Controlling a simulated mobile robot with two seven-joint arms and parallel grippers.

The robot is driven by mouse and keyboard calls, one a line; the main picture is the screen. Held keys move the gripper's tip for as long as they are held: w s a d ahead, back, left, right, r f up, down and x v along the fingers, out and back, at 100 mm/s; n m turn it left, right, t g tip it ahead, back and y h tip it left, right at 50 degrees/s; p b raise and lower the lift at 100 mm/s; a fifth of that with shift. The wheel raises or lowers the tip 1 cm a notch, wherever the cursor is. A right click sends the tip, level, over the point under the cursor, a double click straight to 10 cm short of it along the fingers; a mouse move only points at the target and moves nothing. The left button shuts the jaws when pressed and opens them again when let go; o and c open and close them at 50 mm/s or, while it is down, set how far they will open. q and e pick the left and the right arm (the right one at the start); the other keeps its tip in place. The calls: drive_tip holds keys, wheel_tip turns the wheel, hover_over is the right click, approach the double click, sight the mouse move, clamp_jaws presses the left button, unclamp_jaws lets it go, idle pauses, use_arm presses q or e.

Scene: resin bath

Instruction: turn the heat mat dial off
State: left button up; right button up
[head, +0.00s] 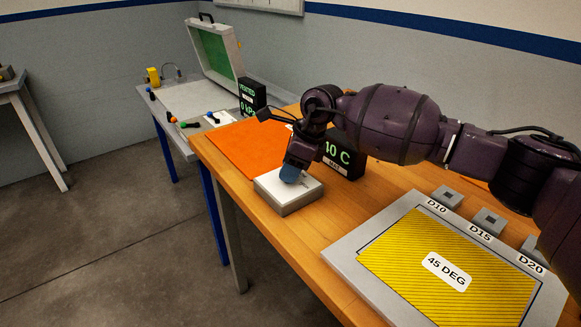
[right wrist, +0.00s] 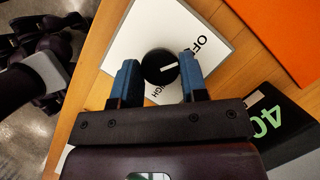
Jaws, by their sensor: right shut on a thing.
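The heat mat dial (right wrist: 160,67) is a round black knob with a white pointer line, on a white-topped control box (right wrist: 122,38). The pointer aims to the right in the right wrist view, between a partly covered "OFF" label and a partly covered "HIGH" label. In the head view the box (head: 289,200) stands near the table's front edge, and the dial is hidden by my gripper. My right gripper (right wrist: 159,72) has its blue fingers on either side of the dial, shut on it; it also shows from above in the head view (head: 291,173). My left gripper is not in view.
An orange mat (head: 243,147) lies behind the box. A black display (head: 343,155) beside it shows green digits, "40" in the right wrist view. A grey-framed yellow board (head: 385,263) marked "45 DEG" lies at front right. An open case (head: 214,55) stands on the far table.

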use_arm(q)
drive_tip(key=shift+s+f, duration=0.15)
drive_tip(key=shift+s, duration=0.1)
use_arm(e)
drive_tip(key=o, duration=0.9)
use_arm(q)
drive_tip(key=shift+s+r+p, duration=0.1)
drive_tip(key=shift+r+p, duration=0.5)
drive_tip(key=shift+p, duration=0.2)
use_arm(e)
drive_tip(key=v, duration=1)
drive_tip(key=shift+d+r, duration=0.1)
drive_tip(key=shift+r, duration=0.3)
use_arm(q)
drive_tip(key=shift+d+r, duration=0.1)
